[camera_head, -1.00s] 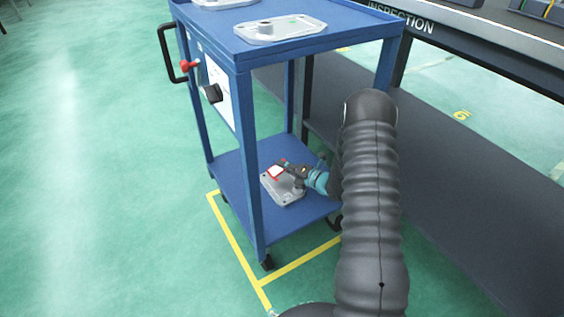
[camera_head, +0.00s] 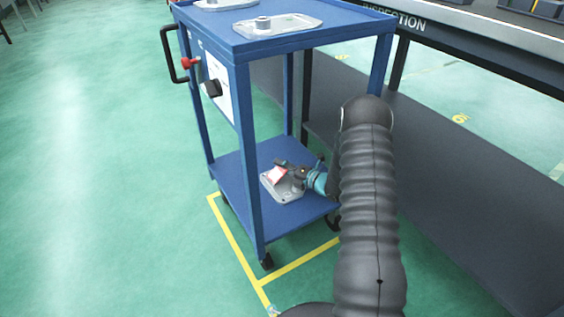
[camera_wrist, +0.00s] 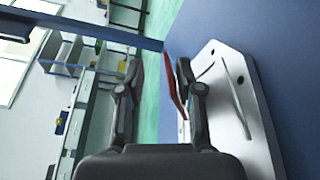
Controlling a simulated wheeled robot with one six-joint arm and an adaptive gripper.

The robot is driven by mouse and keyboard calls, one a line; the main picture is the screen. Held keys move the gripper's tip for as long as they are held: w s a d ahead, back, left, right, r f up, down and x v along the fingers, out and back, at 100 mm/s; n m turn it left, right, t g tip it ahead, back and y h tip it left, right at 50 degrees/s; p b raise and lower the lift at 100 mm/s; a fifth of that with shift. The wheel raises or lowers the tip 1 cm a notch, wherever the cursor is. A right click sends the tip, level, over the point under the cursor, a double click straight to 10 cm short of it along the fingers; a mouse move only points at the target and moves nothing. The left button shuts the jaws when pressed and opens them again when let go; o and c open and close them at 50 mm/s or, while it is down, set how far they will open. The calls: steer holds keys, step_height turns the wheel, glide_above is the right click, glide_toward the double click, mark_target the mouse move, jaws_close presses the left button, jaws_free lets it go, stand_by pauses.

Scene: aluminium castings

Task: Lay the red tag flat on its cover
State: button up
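The red tag (camera_head: 277,175) is at the cover (camera_head: 286,193) on the cart's lower shelf, tilted rather than flat. In the wrist view the tag (camera_wrist: 173,88) shows nearly edge-on, between my fingers and close against the right one, with a clear gap to the left finger. I cannot tell whether its lower edge touches the cover. The grey cover (camera_wrist: 238,100) lies beyond the right finger in the wrist view. My gripper (camera_head: 287,168) is open just above the cover; its spread fingers show in the wrist view (camera_wrist: 160,75).
The blue cart (camera_head: 226,187) has corner posts and an upper shelf over my arm's work area. Castings (camera_head: 278,25) lie on its top. An inspection bench (camera_head: 480,35) stands to the right. Green floor is free at left.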

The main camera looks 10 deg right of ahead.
steer(key=f, duration=0.1)
steer(key=s+f, duration=0.1)
steer(key=shift+f, duration=0.3)
steer(key=shift+s+d, duration=0.2)
steer(key=v, duration=0.4)
steer(key=r+v, duration=0.1)
steer(key=v, duration=0.1)
steer(key=shift+w+d, duration=0.15)
steer(key=shift+d, duration=0.15)
steer(key=shift+d+r, duration=0.1)
steer(key=shift+r, duration=0.55)
steer(key=shift+r, duration=0.15)
